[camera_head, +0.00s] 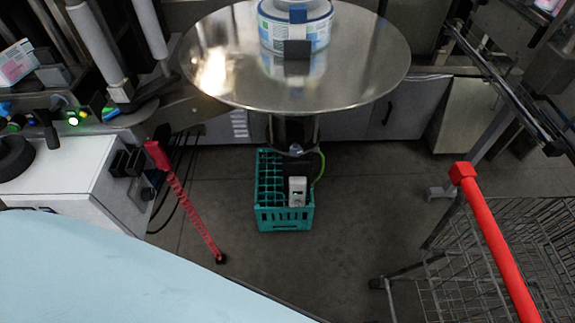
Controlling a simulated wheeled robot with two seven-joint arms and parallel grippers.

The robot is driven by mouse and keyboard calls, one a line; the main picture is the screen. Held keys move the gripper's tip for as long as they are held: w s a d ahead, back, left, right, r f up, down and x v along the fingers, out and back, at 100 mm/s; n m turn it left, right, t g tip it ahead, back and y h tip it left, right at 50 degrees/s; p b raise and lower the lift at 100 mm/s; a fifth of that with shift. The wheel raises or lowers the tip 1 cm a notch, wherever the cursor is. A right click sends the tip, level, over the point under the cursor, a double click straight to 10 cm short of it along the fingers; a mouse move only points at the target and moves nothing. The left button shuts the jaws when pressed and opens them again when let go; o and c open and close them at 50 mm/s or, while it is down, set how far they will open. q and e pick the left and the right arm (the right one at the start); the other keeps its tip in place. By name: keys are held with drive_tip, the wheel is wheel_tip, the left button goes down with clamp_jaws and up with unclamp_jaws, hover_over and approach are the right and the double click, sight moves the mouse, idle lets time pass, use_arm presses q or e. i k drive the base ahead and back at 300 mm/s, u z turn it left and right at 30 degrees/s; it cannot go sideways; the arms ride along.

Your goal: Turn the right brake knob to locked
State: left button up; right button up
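I cannot make out a part that is clearly the right brake knob. On the machine at the left, a black handle or knob (45,128) stands beside a green-lit button (73,120). A small dark round part (147,194) sits on the side of a white cabinet (75,180), too small to tell what it is. A round metal turntable (350,75) carries a white and blue reel or tub (295,32). Neither of my grippers shows in the head view.
A teal crate (284,220) stands on the floor under the turntable. A red rod (190,205) leans near the white cabinet. A wire cart (480,270) with a red handle (492,235) stands at the right. A pale blue surface (110,265) fills the lower left.

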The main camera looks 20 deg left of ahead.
sight(296, 150)
drive_tip(key=k, duration=0.9)
drive_tip(key=u, duration=1.05)
drive_tip(key=i, duration=0.95)
drive_tip(key=u, duration=0.3)
